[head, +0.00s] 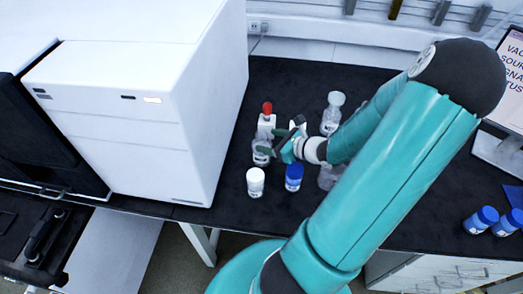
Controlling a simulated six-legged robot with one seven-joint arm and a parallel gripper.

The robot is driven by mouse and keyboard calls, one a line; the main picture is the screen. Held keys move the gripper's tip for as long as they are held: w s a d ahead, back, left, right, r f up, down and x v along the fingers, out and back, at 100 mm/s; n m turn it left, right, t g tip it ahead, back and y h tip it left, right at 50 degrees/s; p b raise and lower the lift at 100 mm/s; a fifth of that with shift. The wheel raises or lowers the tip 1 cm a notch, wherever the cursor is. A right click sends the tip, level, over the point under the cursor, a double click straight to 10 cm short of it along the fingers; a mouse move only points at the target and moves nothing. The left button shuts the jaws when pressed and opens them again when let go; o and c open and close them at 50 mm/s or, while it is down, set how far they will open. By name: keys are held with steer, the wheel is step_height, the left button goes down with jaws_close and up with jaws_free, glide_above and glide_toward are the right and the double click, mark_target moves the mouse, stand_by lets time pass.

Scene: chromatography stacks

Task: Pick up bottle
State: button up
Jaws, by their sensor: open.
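Several bottles stand on the black bench top around my gripper (272,147). A clear bottle (261,155) is right at my gripper's fingertips and partly hidden by them; I cannot tell whether they touch it. A white-capped bottle (255,182) and a blue-capped bottle (294,177) stand in front, near the bench's front edge. A clear bottle with a white cap (332,114) stands behind my arm. My gripper is open and reaches in from the right, pointing left.
A large white instrument (150,105) stands close on the left. Blue-capped bottles (481,220) stand at the far right by a sign on a stand (510,80). The black bench (295,80) is clear at the back, in front of the wall.

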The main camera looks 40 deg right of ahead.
steer(key=x, duration=0.5)
steer(key=shift+w+r, duration=0.15)
steer(key=shift+c, duration=0.2)
jaws_close()
